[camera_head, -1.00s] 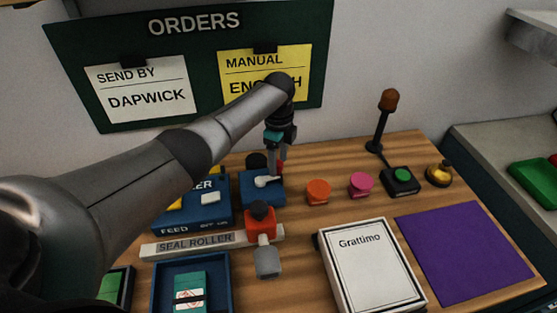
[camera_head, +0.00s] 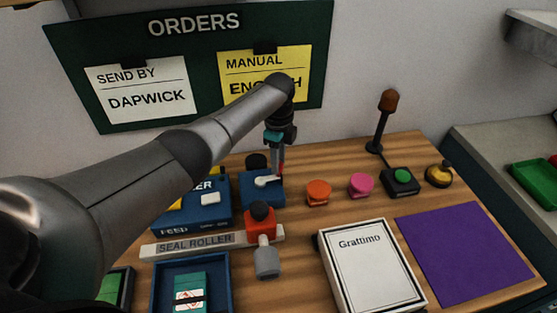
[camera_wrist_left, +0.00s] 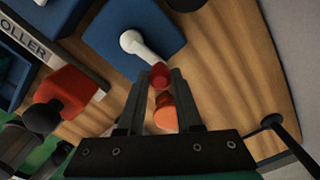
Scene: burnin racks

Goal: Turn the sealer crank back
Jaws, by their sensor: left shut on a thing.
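The sealer crank is a white arm (camera_head: 266,181) on top of a blue box (camera_head: 257,198), left of the middle of the table. In the left wrist view the white crank arm (camera_wrist_left: 140,45) ends in a red knob (camera_wrist_left: 160,73). My left gripper (camera_head: 278,172) reaches down from above the crank. In the left wrist view its two fingers (camera_wrist_left: 161,80) are shut on the red knob, one on each side. In the head view the fingers partly hide the knob. My right gripper is not in view.
A seal roller bar (camera_head: 195,243) with a red block (camera_head: 261,223) lies in front of the blue box. Orange (camera_head: 318,191) and pink (camera_head: 361,185) round pieces stand to the right. A white Grattimo box (camera_head: 370,268) and a purple mat (camera_head: 465,255) lie at the front right.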

